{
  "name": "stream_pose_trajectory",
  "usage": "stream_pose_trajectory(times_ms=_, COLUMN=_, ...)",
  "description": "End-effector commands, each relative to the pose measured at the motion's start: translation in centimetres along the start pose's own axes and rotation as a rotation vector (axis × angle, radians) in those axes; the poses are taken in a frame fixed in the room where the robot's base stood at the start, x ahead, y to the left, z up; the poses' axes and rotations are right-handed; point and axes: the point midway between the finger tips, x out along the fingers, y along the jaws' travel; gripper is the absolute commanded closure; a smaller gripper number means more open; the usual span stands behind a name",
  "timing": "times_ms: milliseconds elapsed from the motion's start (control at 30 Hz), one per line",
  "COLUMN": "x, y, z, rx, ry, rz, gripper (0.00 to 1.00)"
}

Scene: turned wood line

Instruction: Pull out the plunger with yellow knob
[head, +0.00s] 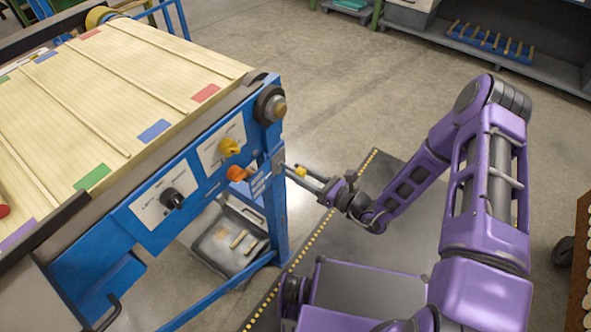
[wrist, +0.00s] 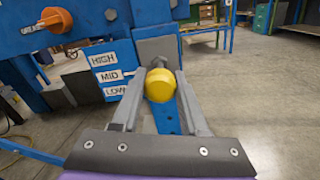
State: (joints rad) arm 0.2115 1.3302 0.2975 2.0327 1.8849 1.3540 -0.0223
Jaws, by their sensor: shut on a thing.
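The plunger's yellow knob (wrist: 160,85) sits between the two fingers of my gripper (wrist: 160,100) in the wrist view, and the fingers are shut on it. In the head view the knob (head: 300,171) shows small between my gripper's fingers (head: 305,178), at the right side of the blue machine frame. A grey block (wrist: 158,49) on the blue post is just behind the knob. The plunger's shaft is mostly hidden behind the knob, so I cannot tell how far out it stands.
A label plate reading HIGH, MID, LOW (wrist: 110,73) is left of the knob. An orange knob (head: 237,173), a yellow knob switch (head: 229,147) and a black dial (head: 172,198) are on the blue panel. A grey bin (head: 228,247) stands below. Open floor lies beyond the post.

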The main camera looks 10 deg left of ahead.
Motion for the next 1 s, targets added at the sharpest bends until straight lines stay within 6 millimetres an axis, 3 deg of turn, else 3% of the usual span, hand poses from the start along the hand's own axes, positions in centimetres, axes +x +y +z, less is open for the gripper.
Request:
stream_pose_trajectory(times_ms=67, x=-0.3, y=0.0, z=-0.1, rx=0.002, ry=0.003, rz=-0.003, gripper=1.0)
stream_pose_trajectory(times_ms=100, x=-0.4, y=-0.1, z=-0.1, rx=0.002, ry=0.004, rz=-0.003, gripper=0.5)
stream_pose_trajectory(times_ms=233, x=-0.3, y=0.0, z=-0.1, rx=0.002, ry=0.003, rz=-0.003, gripper=0.27)
stream_pose_trajectory(times_ms=733, x=-0.7, y=-0.1, z=-0.1, rx=0.001, ry=0.002, rz=-0.004, gripper=0.27)
stream_pose_trajectory(times_ms=867, x=-2.6, y=-0.1, z=-0.1, rx=0.002, ry=0.002, rz=-0.006, gripper=0.27)
stream_pose_trajectory(times_ms=1000, x=-5.8, y=-0.2, z=0.0, rx=0.002, ry=0.002, rz=-0.008, gripper=0.27)
